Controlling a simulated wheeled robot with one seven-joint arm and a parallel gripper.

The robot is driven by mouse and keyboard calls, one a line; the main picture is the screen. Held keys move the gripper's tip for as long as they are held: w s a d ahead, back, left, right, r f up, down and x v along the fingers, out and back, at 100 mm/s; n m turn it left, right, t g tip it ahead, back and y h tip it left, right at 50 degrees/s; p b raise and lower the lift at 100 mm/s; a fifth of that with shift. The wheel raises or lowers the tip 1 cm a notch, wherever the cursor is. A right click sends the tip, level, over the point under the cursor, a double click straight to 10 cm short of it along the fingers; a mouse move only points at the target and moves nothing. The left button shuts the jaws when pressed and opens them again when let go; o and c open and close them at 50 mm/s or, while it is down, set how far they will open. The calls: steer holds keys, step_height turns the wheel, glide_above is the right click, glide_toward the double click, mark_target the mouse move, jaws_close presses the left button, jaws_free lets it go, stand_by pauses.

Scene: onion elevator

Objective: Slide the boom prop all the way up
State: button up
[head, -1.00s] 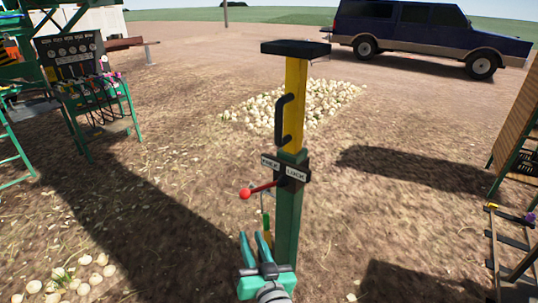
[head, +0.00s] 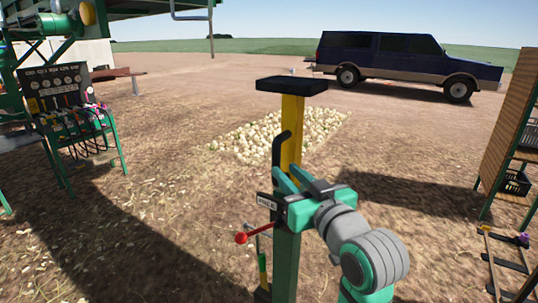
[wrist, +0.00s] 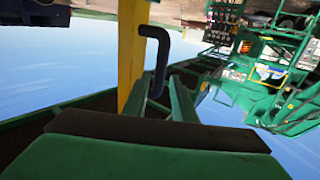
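The boom prop is a green post (head: 285,262) with a yellow inner slide (head: 291,125), topped by a flat black pad (head: 291,85). A black handle (head: 281,150) is on the slide; its lower part is hidden by my gripper in the head view. My gripper (head: 287,173) is in front of the slide, fingers apart. In the wrist view the handle (wrist: 160,50) runs down toward the gap between my fingers (wrist: 160,87); contact cannot be told. A red-knobbed lever (head: 241,238) sticks out left below the label plate (head: 267,202), which is partly hidden.
A control stand (head: 68,105) with hoses is at left. An onion pile (head: 262,140) lies behind the prop and a dark blue truck (head: 395,60) beyond. A wooden-sided frame (head: 505,130) stands at right. The dirt ground left of the prop is clear.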

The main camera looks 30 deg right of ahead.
mark_target(287, 140)
steer(key=w+d, duration=0.2)
steer(key=w, duration=0.8)
steer(key=shift+w, duration=0.25)
steer(key=shift+s, duration=0.1)
jaws_close()
